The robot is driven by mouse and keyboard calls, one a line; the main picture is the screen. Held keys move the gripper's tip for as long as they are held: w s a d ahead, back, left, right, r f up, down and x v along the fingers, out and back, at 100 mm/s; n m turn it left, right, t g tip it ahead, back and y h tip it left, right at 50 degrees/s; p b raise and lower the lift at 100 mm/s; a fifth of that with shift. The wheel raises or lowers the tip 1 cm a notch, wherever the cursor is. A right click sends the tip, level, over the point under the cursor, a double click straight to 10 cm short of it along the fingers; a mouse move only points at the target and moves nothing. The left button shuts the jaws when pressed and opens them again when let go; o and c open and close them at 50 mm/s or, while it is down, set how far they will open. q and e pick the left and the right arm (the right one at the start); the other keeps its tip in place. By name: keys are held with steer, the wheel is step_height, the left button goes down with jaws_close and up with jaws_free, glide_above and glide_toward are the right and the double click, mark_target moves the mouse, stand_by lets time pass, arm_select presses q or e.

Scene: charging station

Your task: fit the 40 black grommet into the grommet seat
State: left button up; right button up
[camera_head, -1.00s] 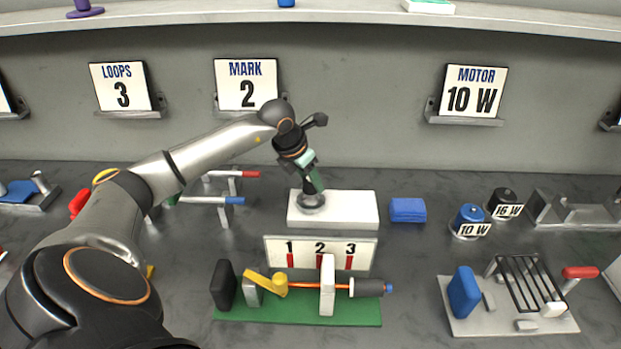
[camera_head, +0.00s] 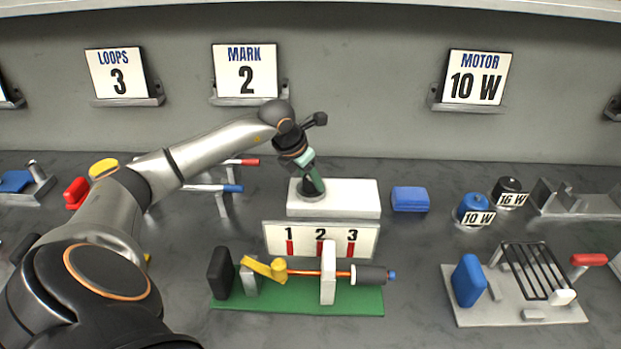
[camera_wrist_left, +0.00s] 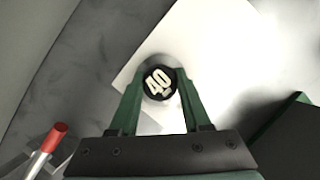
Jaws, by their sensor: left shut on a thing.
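The 40 black grommet (camera_wrist_left: 160,83) shows in the left wrist view as a black disc marked 40 in white, between the two green fingers. My left gripper (camera_head: 314,194) points down over the left part of a white block (camera_head: 350,198) and is shut on the grommet; it also shows in the left wrist view (camera_wrist_left: 159,90). A grey rim shows around the grommet in the wrist view, likely the grommet seat (camera_wrist_left: 152,62). The fingers hide most of the seat in the head view, and I cannot tell how deep the grommet sits. My right gripper is not in view.
A blue block (camera_head: 410,199) lies right of the white block. The 1-2-3 scale board (camera_head: 321,254) and green-based winding fixture (camera_head: 300,302) stand in front. Motors (camera_head: 475,208) and a grill-like fixture (camera_head: 528,270) are at right. Red and blue-tipped rods (camera_head: 225,188) lie close left.

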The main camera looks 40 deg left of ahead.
arm_select(q)
steer(key=shift+s+f, duration=0.2)
steer(key=shift+f, duration=0.25)
steer(key=o, duration=1)
steer(key=shift+d+f, duration=0.1)
steer(key=shift+c, duration=0.2)
steer(key=shift+o, duration=1.4)
steer(key=shift+r, duration=0.2)
steer(key=shift+o, duration=0.2)
steer(key=v, duration=1.3)
steer(key=shift+w, duration=0.3)
steer(key=shift+r, duration=0.1)
